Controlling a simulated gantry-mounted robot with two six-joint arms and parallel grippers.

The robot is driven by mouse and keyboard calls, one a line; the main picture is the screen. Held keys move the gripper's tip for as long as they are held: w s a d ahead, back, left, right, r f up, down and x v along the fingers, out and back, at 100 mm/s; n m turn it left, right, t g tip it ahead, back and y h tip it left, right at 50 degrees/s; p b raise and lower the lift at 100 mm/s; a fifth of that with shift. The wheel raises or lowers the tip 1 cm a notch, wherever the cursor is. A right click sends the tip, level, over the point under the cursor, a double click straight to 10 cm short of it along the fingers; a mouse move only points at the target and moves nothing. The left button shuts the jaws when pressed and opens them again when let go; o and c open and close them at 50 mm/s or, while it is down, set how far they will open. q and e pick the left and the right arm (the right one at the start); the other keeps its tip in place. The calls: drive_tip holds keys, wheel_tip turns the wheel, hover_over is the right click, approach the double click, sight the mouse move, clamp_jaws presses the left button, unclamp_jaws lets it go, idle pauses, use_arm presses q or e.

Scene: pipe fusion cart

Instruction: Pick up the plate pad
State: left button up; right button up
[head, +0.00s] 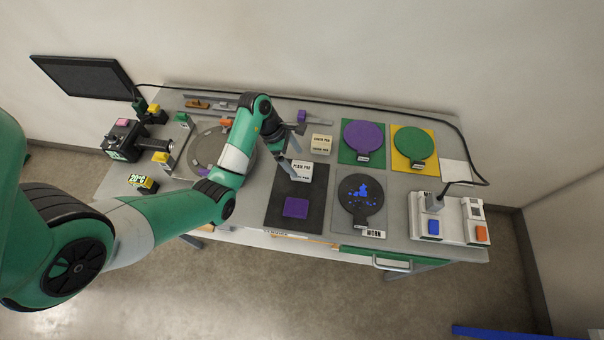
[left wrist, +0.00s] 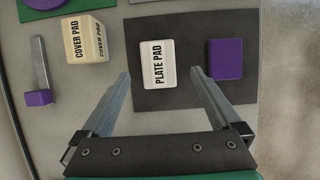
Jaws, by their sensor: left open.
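The plate pad (head: 301,172) is a small white block with "PLATE PAD" lettering on its top. It lies on the upper part of a dark mat (head: 285,217). In the left wrist view the plate pad (left wrist: 158,64) sits ahead of and between the two fingertips. My left gripper (head: 293,152) is open and empty, just above and beside the pad; its fingers also show in the left wrist view (left wrist: 160,82). I cannot tell whether a finger touches the pad. My right gripper is not in view.
A cream cover pad (head: 321,143) stands just behind the plate pad. A purple block (head: 295,208) lies on the same mat. A purple-ended tool (left wrist: 39,97) lies left in the wrist view. A worn dark disc (head: 361,199) is to the right.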

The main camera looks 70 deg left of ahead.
sight(302, 167)
use_arm(q)
drive_tip(key=b+x, duration=0.1)
drive_tip(key=x, duration=0.5)
drive_tip(key=shift+w+r+b, duration=0.1)
drive_tip(key=shift+b, duration=0.3)
drive_tip(key=c, duration=1.4)
drive_tip(key=shift+r, duration=0.1)
drive_tip(key=shift+c, duration=0.2)
drive_tip(key=shift+r, duration=0.45)
wheel_tip(302, 167, up, 3)
drive_tip(key=shift+f+p, duration=0.1)
drive_tip(key=shift+p, duration=0.75)
drive_tip(key=s+d+r+p, duration=0.8)
drive_tip(key=d+r, duration=0.1)
drive_tip(key=d, duration=0.2)
drive_tip(key=shift+d+p, duration=0.25)
drive_tip(key=shift+p, duration=0.05)
drive_tip(key=shift+r, duration=0.1)
